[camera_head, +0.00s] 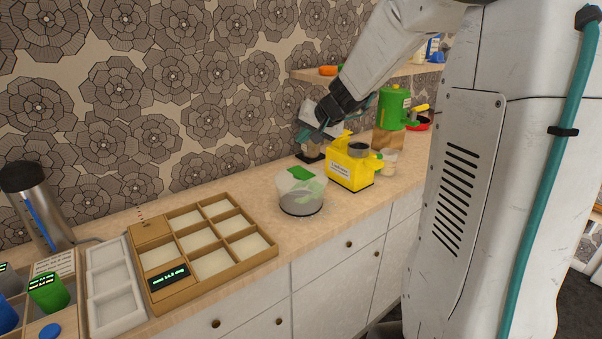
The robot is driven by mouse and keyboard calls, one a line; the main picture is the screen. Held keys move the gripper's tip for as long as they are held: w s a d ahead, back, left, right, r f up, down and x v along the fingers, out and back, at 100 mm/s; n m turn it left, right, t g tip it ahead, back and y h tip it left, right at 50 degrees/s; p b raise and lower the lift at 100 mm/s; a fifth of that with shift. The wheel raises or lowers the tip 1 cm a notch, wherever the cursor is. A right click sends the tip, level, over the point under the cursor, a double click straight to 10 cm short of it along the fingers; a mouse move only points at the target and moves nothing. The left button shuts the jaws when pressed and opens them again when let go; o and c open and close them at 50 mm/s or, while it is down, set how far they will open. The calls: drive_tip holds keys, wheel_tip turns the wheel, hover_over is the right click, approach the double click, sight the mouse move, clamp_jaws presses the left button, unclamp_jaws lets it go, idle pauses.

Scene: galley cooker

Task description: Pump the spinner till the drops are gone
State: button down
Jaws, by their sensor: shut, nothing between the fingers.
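The spinner (301,198) is a clear, round bowl with a green part (300,173) on top and a dark base, standing upright on the counter. Something green and pale shows through its wall. Drops are too small to make out. My gripper (304,136) is in the air above and behind the spinner, apart from it, with its fingers shut and empty. My arm reaches in from the upper right.
A yellow machine (351,168) stands right of the spinner, with a green canister (393,108) behind. A wooden compartment tray (263,257) is at left, beside a white tray (96,259) and a steel flask (34,204). Bare counter lies in front of the yellow machine.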

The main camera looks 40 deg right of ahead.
sight(300, 172)
drive_tip(key=shift+f, duration=3.65)
drive_tip(key=shift+f, duration=0.15)
drive_tip(key=shift+f, duration=0.3)
drive_tip(key=shift+s+f, duration=0.1)
drive_tip(key=shift+f, duration=0.8)
drive_tip(key=shift+r, duration=1.2)
drive_tip(key=shift+r, duration=2.55)
